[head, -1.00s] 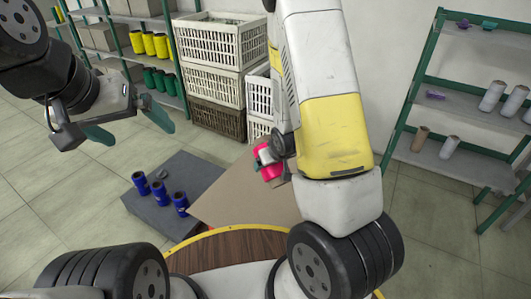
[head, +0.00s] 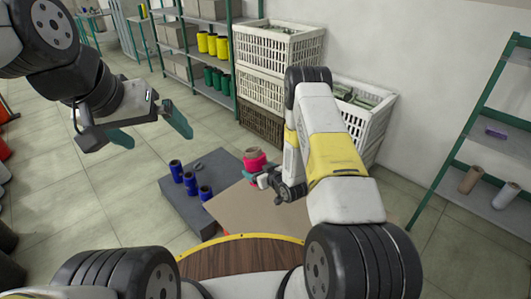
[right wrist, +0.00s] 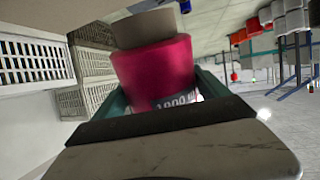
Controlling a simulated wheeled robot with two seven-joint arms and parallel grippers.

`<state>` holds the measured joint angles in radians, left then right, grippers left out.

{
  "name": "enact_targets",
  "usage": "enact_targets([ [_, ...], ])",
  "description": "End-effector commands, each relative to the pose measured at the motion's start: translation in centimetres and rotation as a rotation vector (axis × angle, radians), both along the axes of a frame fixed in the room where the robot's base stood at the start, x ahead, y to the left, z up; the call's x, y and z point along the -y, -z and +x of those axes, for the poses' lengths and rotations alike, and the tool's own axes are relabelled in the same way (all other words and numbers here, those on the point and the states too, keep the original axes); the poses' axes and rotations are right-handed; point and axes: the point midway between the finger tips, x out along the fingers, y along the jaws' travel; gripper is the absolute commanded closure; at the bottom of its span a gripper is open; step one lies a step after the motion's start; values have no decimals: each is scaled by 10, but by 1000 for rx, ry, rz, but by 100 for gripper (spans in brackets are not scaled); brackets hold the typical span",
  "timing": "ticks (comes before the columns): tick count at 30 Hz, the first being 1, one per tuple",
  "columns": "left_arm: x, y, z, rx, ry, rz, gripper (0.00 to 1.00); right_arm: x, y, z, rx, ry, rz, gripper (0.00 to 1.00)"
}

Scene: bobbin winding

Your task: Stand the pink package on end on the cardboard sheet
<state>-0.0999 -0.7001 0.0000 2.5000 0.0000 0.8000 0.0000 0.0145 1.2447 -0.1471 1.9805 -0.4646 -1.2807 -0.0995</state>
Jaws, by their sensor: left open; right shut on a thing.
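The pink package (head: 256,160), a pink spool with a greyish-brown core on top, shows at the far edge of the cardboard sheet (head: 245,214). My right gripper (head: 263,178) is shut on it from the near side. In the right wrist view the pink package (right wrist: 155,72) sits between the teal fingers (right wrist: 165,95), with part of a printed label showing. In the head view it looks roughly upright. I cannot tell whether its bottom touches the sheet. My left gripper (head: 150,129) is open and empty, high over the floor at the left.
Several blue spools (head: 190,183) stand on a dark grey slab (head: 215,168) left of the sheet. Stacked crates (head: 275,45) stand behind. A green-framed shelf (head: 490,150) is at the right. A round wooden top with a yellow rim (head: 240,240) lies in front.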

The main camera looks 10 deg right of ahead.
Motion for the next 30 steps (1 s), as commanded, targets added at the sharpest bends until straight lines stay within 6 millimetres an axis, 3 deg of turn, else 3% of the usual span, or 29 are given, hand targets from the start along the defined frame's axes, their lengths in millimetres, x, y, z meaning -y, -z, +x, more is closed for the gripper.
enact_targets([
  [1, 0, 0, 0, 0, 0, 0, 0, -9, 14, 9, 31, -34, 26, 71],
  [4, 0, 0, 0, 0, 0, 0, 0, -36, 31, 19, 93, -107, 65, 71],
  [10, 0, 0, 0, 0, 0, 0, 0, -76, 41, 20, 213, -160, 152, 71],
  [19, 0, 0, 0, 0, 0, 0, 0, -80, 34, 7, 307, -99, 201, 71],
  [30, 0, 0, 0, 0, 0, 0, 0, -80, 80, 7, 305, -99, 199, 71],
])
